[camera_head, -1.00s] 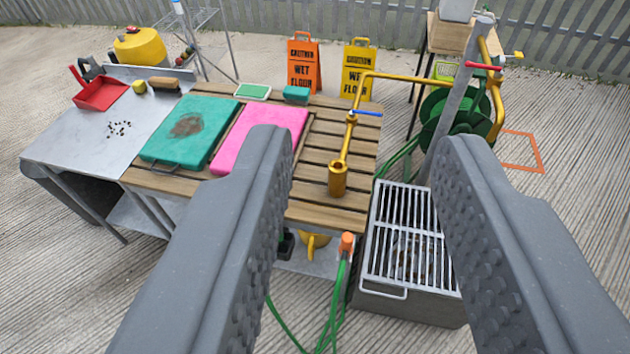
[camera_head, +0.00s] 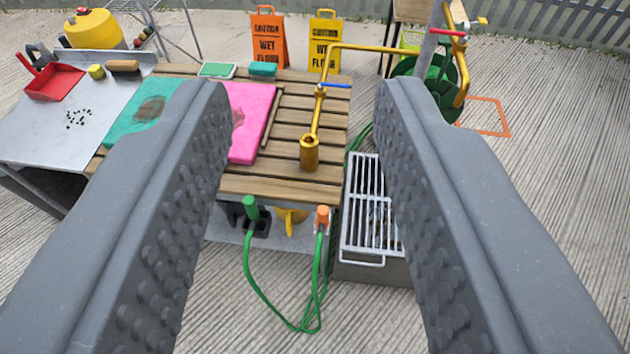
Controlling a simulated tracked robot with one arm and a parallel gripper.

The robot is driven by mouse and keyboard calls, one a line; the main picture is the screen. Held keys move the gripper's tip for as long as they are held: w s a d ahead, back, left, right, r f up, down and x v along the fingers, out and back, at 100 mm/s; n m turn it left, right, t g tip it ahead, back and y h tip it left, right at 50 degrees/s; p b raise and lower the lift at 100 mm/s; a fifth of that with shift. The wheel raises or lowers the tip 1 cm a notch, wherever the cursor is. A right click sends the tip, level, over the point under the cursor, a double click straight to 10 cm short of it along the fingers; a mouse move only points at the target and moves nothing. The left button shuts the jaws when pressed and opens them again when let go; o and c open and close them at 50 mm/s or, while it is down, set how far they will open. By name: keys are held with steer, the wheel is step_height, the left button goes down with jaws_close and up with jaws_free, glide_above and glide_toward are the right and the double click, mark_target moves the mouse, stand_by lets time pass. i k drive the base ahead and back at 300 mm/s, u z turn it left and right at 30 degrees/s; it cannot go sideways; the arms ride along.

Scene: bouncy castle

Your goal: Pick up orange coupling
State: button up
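The orange coupling (camera_head: 322,217) stands upright at the end of a green hose (camera_head: 317,265), below the front edge of the wooden slatted table. It appears to be at a grey lower shelf, beside the drain box. My gripper (camera_head: 305,95) is open and empty, its two grey studded fingers wide apart. The coupling shows in the gap between the fingers, farther away than they are, and nothing touches it. A green hose end (camera_head: 250,208) stands upright to its left.
The slatted table (camera_head: 270,187) bears pink and teal pads and a brass tap pipe (camera_head: 310,152). A grated metal box (camera_head: 362,215) stands right of the coupling. A yellow object (camera_head: 291,220) sits under the table. The concrete floor in front is clear except for the looping hose.

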mark_target(322, 220)
steer(key=u, duration=0.05)
steer(key=k, duration=1.05)
steer(key=z, duration=0.55)
steer(key=i, duration=1.7)
steer(key=u, duration=0.8)
